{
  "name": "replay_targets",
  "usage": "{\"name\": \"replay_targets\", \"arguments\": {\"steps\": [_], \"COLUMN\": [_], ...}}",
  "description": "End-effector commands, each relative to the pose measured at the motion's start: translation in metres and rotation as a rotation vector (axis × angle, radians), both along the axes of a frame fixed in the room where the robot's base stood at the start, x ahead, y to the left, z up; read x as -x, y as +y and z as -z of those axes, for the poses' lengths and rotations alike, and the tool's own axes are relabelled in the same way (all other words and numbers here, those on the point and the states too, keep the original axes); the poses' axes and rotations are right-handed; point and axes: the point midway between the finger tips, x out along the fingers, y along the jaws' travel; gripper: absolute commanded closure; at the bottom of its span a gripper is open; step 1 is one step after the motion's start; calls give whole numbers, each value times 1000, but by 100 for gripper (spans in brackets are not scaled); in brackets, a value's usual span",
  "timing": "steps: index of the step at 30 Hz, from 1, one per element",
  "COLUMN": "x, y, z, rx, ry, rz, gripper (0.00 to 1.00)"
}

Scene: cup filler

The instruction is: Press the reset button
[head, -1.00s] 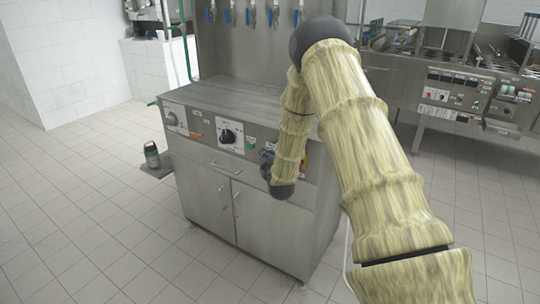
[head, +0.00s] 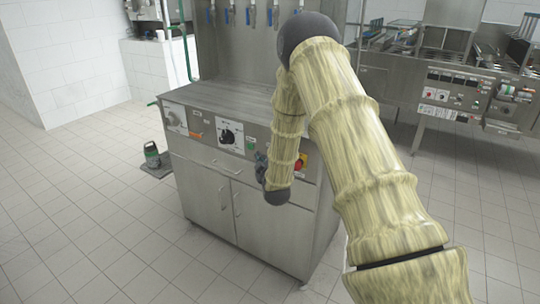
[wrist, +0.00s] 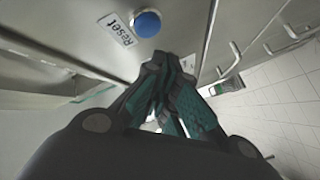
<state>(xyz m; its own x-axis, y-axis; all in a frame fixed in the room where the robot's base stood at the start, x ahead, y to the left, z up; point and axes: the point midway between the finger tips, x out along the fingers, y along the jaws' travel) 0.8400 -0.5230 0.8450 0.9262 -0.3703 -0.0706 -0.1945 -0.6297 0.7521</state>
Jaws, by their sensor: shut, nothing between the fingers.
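The reset button is a round blue button (wrist: 147,23) on the steel panel in the wrist view, beside a white label (wrist: 117,29) reading "Reset". My gripper (wrist: 165,62) is shut and empty, with its tips just below and slightly right of the button in that view. A small gap shows between them in the picture; how far the tips are from the panel is hard to tell. In the head view my gripper (head: 261,166) is small and partly hidden by my forearm, close to the cabinet's control panel. The blue button cannot be made out there.
The steel cabinet (head: 206,198) carries a black knob (head: 230,136), a left dial (head: 173,118) and a red button (head: 301,160) right of my forearm. Door handles project below the panel. The tiled floor in front is clear.

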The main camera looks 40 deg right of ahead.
Motion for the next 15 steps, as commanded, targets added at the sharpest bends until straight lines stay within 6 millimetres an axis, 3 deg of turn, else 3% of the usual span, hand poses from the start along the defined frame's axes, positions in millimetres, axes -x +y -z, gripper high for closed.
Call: {"name": "replay_targets", "arguments": {"steps": [15], "x": [15], "y": [37], "z": [0], "rx": [0], "ry": [1], "rz": [-1], "gripper": [100]}}
